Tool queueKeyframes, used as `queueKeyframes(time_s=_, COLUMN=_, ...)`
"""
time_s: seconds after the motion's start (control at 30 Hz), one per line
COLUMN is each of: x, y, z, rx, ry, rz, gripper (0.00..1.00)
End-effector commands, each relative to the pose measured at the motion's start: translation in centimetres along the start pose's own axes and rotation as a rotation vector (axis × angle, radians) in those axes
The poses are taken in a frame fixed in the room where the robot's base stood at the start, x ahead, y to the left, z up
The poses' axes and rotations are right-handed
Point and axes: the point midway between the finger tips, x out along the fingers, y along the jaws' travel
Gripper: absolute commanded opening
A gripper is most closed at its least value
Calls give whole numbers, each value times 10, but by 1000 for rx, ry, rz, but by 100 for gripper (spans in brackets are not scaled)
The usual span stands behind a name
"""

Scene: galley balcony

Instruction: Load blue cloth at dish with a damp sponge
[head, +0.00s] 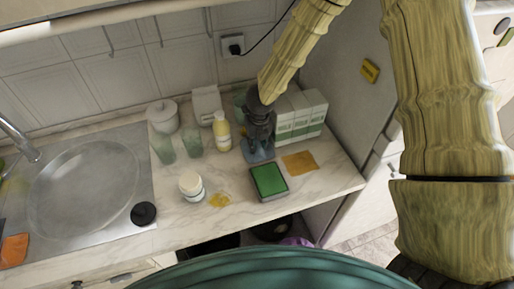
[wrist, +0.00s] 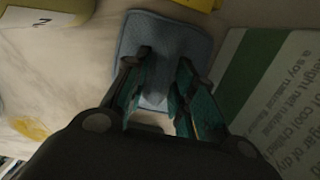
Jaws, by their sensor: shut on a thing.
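The blue cloth (head: 259,153) lies at the counter under my gripper (head: 258,140), between the yellow bottle and the white-green cartons. The cloth's near part is hidden by the fingers. The dish (head: 272,199) is a small grey rectangular tray in front of the cloth, apart from it. A green sponge (head: 269,179) fills its top. Whether the sponge is damp cannot be told.
White-green cartons (head: 302,116) stand close right of my gripper; a yellow bottle (head: 222,132) stands left. A tan cloth (head: 300,161) lies right of the dish. A yellow spill (head: 219,200) and white jar (head: 191,185) are left of it. The sink (head: 84,181) is far left.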

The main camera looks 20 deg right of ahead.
Motion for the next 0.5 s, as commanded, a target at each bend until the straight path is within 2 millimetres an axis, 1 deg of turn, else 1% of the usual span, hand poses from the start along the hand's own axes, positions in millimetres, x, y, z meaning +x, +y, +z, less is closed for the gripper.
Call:
queueKeyframes(time_s=0.07, x=1, y=0, z=-1, rx=0, ry=1, rz=0, gripper=16)
queueKeyframes(time_s=0.1, x=1, y=0, z=-1, rx=0, ry=1, rz=0, gripper=20)
queueKeyframes(time_s=0.17, x=1, y=0, z=-1, rx=0, ry=1, rz=0, gripper=9)
queueKeyframes(time_s=0.2, x=1, y=0, z=-1, rx=0, ry=1, rz=0, gripper=2)
queueKeyframes(time_s=0.23, x=1, y=0, z=-1, rx=1, ry=1, rz=0, gripper=0)
queueKeyframes(time_s=0.37, x=-1, y=0, z=0, rx=1, ry=1, rz=0, gripper=0)
queueKeyframes(time_s=0.5, x=-8, y=0, z=1, rx=1, ry=1, rz=0, gripper=0)
